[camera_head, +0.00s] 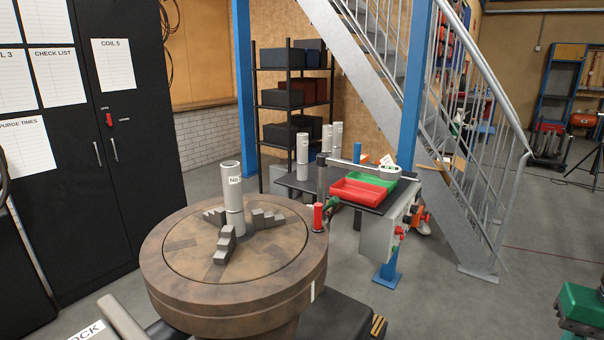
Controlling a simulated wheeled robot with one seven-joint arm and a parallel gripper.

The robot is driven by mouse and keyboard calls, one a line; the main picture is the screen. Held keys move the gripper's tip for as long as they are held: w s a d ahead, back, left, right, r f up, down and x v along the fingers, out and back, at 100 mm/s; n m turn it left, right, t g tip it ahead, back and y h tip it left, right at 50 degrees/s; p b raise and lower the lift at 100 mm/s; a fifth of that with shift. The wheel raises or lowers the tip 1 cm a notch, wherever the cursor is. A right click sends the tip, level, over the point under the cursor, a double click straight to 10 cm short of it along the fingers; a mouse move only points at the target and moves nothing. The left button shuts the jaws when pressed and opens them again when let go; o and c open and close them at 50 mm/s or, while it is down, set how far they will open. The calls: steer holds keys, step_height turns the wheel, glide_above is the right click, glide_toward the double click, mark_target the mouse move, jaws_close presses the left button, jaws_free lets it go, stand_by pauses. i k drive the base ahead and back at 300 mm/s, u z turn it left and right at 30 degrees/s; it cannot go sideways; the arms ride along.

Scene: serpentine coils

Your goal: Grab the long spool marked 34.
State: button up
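A tall grey cylindrical spool (232,205) stands upright in the middle of a round brown turntable (180,245). It bears a white label starting with "No"; its number is too small to read. Several more grey spools stand upright on the dark table behind: one at its front left (302,158), one further back (327,142) and one beside that (337,135). Their markings cannot be read, so I cannot tell which spool is 34. My gripper is not in view.
Stepped grey jaws (226,245) surround the turntable spool. A red cylinder (318,217) stands at the turntable's right rim. The dark table holds red (358,192) and green (368,173) trays. Black cabinets (140,170) are left, metal stairs (470,130) right.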

mark_target(230, 171)
steer(key=k, duration=1.3)
steer(key=u, duration=0.5)
steer(key=i, duration=1.5)
steer(key=u, duration=0.2)
